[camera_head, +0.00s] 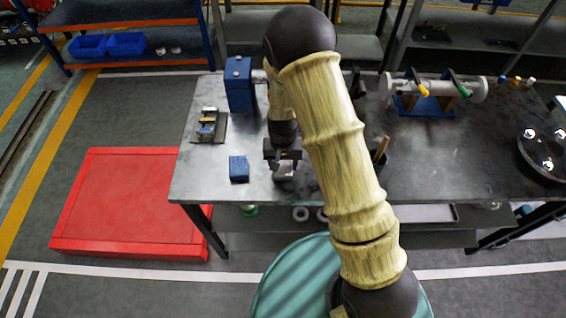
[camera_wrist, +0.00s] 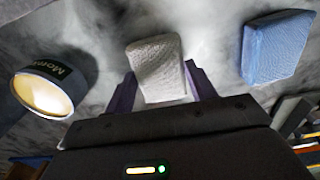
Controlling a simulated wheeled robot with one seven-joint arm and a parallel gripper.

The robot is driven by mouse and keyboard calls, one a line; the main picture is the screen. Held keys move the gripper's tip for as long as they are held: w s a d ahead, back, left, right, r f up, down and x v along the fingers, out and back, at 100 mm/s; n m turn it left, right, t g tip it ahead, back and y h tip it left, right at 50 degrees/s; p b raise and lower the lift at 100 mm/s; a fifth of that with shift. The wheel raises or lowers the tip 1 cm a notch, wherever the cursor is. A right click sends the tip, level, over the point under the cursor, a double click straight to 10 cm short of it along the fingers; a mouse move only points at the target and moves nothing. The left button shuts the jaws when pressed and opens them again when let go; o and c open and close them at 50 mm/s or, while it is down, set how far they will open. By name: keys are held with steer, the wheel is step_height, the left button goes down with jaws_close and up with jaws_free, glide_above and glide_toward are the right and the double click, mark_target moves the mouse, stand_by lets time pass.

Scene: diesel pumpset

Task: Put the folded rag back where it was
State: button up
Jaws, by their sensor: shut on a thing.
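A light grey folded rag (camera_wrist: 157,68) with a woven texture is between the two fingers of my gripper (camera_wrist: 159,82) in the wrist view. The fingers press on its two sides. In the head view my gripper (camera_head: 283,163) points down over the near left part of the workbench, with the grey rag (camera_head: 283,173) just under it. I cannot tell whether the rag touches the bench top. A blue folded cloth-like block (camera_wrist: 276,46) lies apart from it, to the right in the wrist view and to the left in the head view (camera_head: 239,169).
The metal workbench (camera_head: 210,180) has a blue box-shaped part (camera_head: 239,85) and a small tool plate (camera_head: 208,126) at left. An open round tin (camera_wrist: 45,92) stands close to my gripper. A cylinder on a blue stand (camera_head: 426,105) is at right. A red platform (camera_head: 135,200) lies left.

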mark_target(283, 166)
steer(key=shift+f, duration=0.25)
steer(key=o, duration=0.9)
step_height(283, 166, up, 12)
steer(key=shift+b, duration=0.9)
